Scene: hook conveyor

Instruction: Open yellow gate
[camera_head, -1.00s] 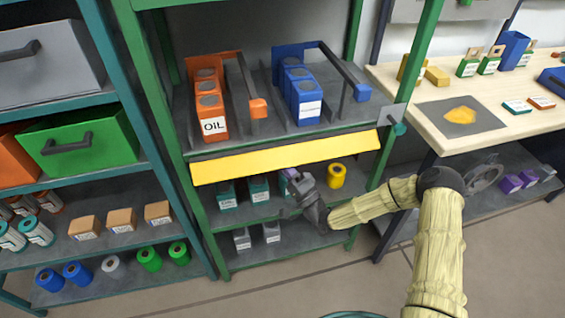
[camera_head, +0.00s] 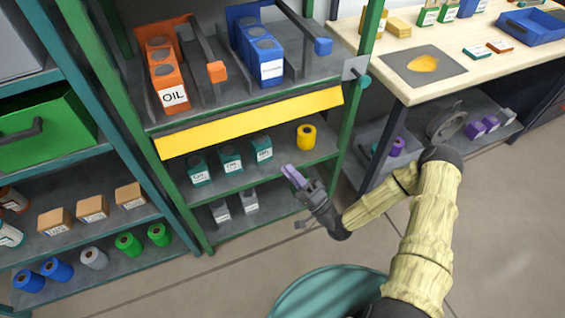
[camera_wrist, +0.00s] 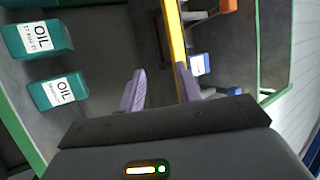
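The yellow gate (camera_head: 250,121) is a long flat panel across the front of the green-framed shelf, below the shelf with the oil cartons. It appears closed, slanting along the shelf edge. In the wrist view it shows as a narrow yellow strip (camera_wrist: 176,45), behind and beside the right finger. My gripper (camera_head: 293,174) is below the gate's right half and in front of the lower shelves, apart from the gate in the head view. In the wrist view its two purple fingers (camera_wrist: 160,82) are spread with nothing between them.
Orange (camera_head: 168,80) and blue (camera_head: 262,60) cartons stand above the gate. Teal oil cartons (camera_head: 230,160) and a yellow roll (camera_head: 306,137) stand below it. A workbench (camera_head: 400,85) is to the right.

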